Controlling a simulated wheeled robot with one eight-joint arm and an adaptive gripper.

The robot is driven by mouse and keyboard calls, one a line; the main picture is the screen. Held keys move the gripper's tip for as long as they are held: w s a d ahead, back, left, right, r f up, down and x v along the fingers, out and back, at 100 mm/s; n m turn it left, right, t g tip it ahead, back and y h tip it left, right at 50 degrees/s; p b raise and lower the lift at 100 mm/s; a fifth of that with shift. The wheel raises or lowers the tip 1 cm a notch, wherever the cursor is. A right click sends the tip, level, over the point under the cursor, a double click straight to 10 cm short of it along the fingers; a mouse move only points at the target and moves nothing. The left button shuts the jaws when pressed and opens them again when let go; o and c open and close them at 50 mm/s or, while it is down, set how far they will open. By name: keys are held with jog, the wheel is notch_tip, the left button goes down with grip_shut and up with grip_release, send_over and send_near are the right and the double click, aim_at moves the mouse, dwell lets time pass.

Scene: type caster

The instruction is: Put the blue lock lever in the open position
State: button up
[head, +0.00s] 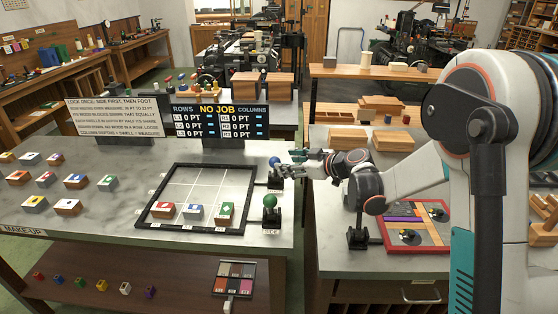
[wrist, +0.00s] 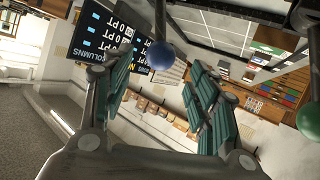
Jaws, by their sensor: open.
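The blue lock lever shows as a blue ball knob (head: 274,161) on a dark base at the right side of the black frame (head: 246,205), towards its far corner. My gripper (head: 289,162) is open just right of the blue knob, its fingers pointing left. In the wrist view, the blue knob (wrist: 160,55) appears between the tips of the two teal-padded fingers (wrist: 163,66). No contact is clear. A second lever with a green knob (head: 269,200) stands upright nearer the front; its knob also shows at the wrist view's right edge (wrist: 310,120).
Three coloured blocks (head: 194,211) lie along the frame's front. A "NO JOB" board (head: 222,119) stands behind. More blocks lie on the left of the grey bench (head: 110,212). A gap separates it from the right bench, which holds a red-edged tray (head: 436,245).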

aim_at(275, 162)
jog(key=b+x, duration=0.1)
jog(key=x, duration=0.6)
jog(key=shift+b, duration=0.35)
jog(key=shift+c, duration=0.6)
grip_shut()
